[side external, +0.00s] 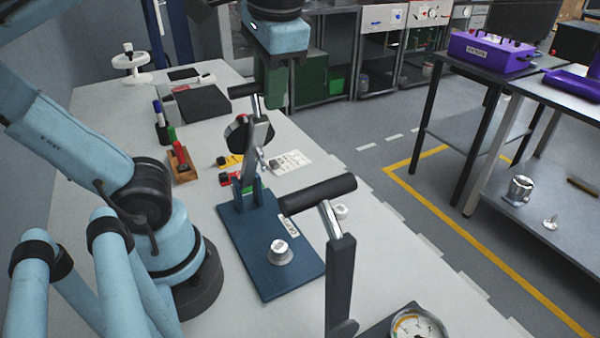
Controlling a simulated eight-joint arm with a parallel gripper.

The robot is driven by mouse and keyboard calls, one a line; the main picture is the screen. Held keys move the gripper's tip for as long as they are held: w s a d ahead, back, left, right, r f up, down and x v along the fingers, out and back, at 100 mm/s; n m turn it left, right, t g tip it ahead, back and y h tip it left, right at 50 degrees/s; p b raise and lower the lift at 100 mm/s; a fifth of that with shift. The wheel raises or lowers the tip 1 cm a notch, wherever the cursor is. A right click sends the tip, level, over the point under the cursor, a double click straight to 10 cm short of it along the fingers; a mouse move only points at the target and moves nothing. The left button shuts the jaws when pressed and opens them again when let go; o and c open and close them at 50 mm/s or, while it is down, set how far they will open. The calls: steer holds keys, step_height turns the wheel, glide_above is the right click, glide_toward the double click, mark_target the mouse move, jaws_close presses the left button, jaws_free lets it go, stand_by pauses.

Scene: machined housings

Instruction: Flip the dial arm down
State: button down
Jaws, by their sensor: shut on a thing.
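A blue plate (265,268) on the bench carries an upright bracket with a grey lever arm (258,135). This arm stands nearly upright and ends in a black crossbar handle (243,91). My gripper (272,92), with dark green fingers, is at this handle and shut on it; the far finger and the grip itself are partly hidden. A second upright lever (340,275) with a larger black handle (318,194) stands in front, beside a round dial gauge (415,325). I cannot tell from labels which lever is the dial arm.
A silver knob (279,252) sits on the blue plate. A wooden block with markers (181,163) and small yellow and red items lie to the left and behind. A white handwheel (130,66) stands at the bench's far end. Open floor lies to the right.

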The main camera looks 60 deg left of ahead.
steer(key=d+f, duration=1.3)
steer(key=d, duration=0.1)
steer(key=shift+f, duration=0.3)
steer(key=c, duration=1.1)
jaws_free()
steer(key=shift+a+r, duration=0.1)
